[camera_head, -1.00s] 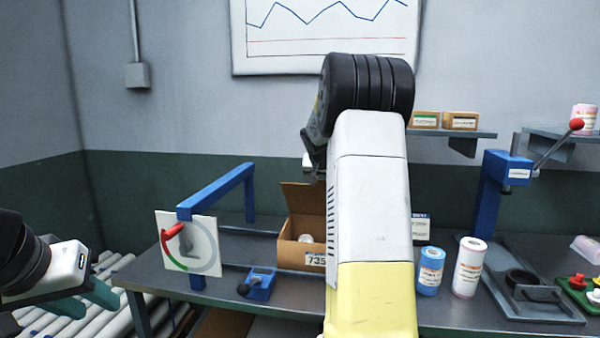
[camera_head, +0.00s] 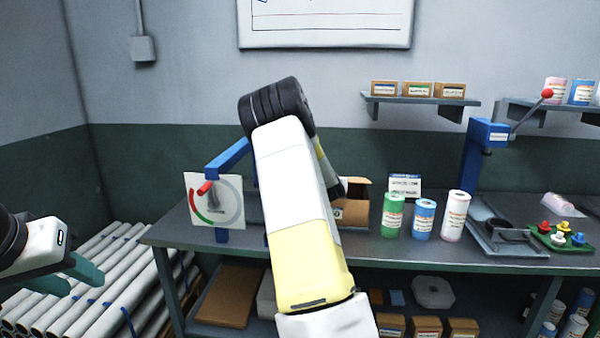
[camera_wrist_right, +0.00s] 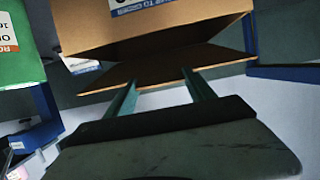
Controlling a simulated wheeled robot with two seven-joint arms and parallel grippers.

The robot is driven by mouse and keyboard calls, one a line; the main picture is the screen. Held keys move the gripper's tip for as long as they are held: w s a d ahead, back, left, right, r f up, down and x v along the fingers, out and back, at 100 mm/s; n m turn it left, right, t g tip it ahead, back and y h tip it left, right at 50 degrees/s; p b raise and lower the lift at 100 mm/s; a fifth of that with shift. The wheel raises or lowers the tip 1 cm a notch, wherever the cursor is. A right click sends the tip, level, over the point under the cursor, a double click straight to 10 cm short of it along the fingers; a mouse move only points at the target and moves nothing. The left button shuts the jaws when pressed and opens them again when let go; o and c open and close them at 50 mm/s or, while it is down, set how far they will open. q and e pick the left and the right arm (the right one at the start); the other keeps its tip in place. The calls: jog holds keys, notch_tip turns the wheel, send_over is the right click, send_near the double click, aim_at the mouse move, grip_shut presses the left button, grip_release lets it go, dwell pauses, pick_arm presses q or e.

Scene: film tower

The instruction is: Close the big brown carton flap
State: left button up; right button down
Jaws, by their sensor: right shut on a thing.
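The brown carton (camera_head: 356,212) stands on the workbench in the head view, partly hidden behind my right arm. In the right wrist view the carton (camera_wrist_right: 150,28) fills the top, its label upside down. Its big brown flap (camera_wrist_right: 165,72) spans the middle there, at the ends of my right fingers. My right gripper (camera_wrist_right: 163,82) is shut on the flap; the fingertips are partly hidden by it. In the head view the right gripper is hidden by its own arm. My left gripper (camera_head: 72,277) is open and empty at the left, away from the carton.
Green, blue and white bottles (camera_head: 424,219) stand right of the carton. A blue frame with a dial panel (camera_head: 214,201) stands to its left. A blue lever press (camera_head: 486,150) and a green tray (camera_head: 560,238) are farther right. Rollers (camera_head: 90,290) lie at lower left.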

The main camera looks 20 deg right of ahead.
notch_tip(320, 180, down, 10)
jog(key=s+t+h, duration=0.1)
jog(key=t+h, duration=0.1)
jog(key=t, duration=0.1)
jog(key=shift+a+r, duration=0.15)
jog(key=shift+a, duration=0.2)
jog(key=shift+t, duration=0.3)
jog(key=shift+c, duration=2.2)
grip_release()
jog(key=shift+o, duration=0.6)
jog(key=shift+w+r, duration=0.1)
jog(key=shift+r, duration=0.1)
jog(key=v, duration=0.7)
jog(key=shift+s+a, duration=0.15)
jog(key=shift+s, duration=0.2)
